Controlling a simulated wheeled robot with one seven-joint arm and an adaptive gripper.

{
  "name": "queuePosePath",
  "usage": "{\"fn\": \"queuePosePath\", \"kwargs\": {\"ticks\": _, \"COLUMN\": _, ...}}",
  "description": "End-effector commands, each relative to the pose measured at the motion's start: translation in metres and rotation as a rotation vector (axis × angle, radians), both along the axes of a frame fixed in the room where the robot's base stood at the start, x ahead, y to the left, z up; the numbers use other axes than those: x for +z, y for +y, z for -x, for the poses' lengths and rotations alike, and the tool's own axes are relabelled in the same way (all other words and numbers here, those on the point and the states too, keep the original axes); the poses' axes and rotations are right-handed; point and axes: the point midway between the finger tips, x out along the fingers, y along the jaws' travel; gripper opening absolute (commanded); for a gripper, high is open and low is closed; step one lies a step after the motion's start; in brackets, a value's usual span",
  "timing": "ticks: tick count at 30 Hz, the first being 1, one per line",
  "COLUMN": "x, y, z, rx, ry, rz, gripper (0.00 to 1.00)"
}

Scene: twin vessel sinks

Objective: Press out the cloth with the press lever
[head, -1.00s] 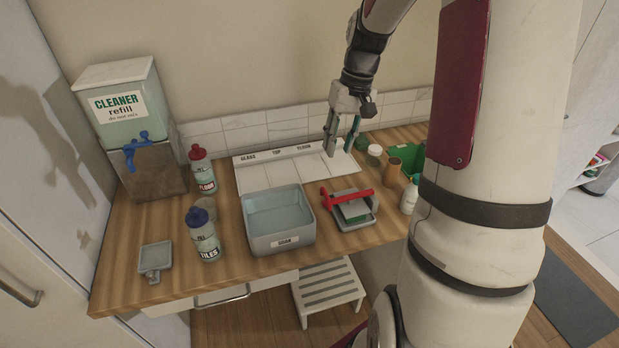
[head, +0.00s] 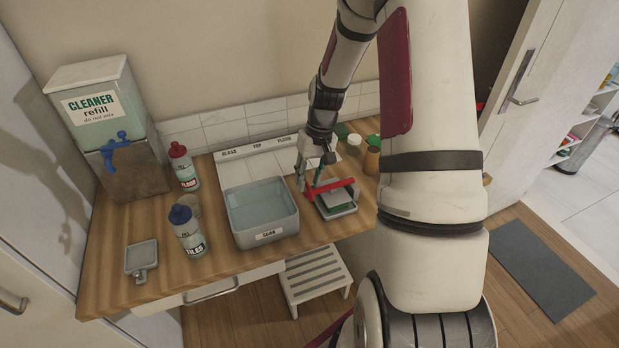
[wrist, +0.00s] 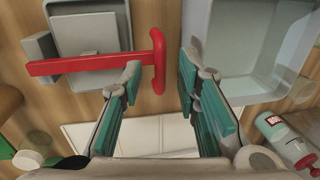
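The press (head: 338,211) is a grey tray with a raised plate, right of the wash basin, and it also shows in the wrist view (wrist: 120,12). Its red press lever (head: 335,186) lies across it, with a crossbar handle at the left end. In the wrist view the lever (wrist: 85,64) ends in the crossbar between my fingertips. My gripper (head: 312,174) is open above the handle, its teal-padded fingers (wrist: 161,75) apart on either side of it. I cannot tell the height gap. A thin green edge below the plate may be the cloth; most of it is hidden.
The grey water-filled basin (head: 262,234) stands close left of the press. Two bottles (head: 187,232) (head: 184,167), a small grey dish (head: 142,260) and the cleaner dispenser (head: 105,115) are further left. A white labelled board (head: 240,172) lies behind. Small jars (head: 354,141) stand behind the press.

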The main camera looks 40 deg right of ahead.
Motion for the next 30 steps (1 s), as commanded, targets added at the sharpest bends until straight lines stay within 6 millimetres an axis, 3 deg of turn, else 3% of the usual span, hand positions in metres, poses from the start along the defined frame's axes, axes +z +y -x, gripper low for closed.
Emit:
{"fn": "queuePosePath", "kwargs": {"ticks": 9, "x": -0.003, "y": 0.001, "z": 0.000, "rx": 0.001, "ry": 0.001, "rz": 0.000, "gripper": 0.30}}
{"fn": "queuePosePath", "kwargs": {"ticks": 10, "x": -0.003, "y": 0.001, "z": 0.000, "rx": 0.001, "ry": 0.001, "rz": 0.000, "gripper": 0.28}}
{"fn": "queuePosePath", "kwargs": {"ticks": 14, "x": -0.003, "y": 0.001, "z": 0.000, "rx": 0.001, "ry": 0.001, "rz": 0.000, "gripper": 0.00}}
{"fn": "queuePosePath", "kwargs": {"ticks": 30, "x": 0.007, "y": -0.005, "z": 0.003, "rx": -0.002, "ry": -0.017, "rz": -0.056, "gripper": 0.00}}
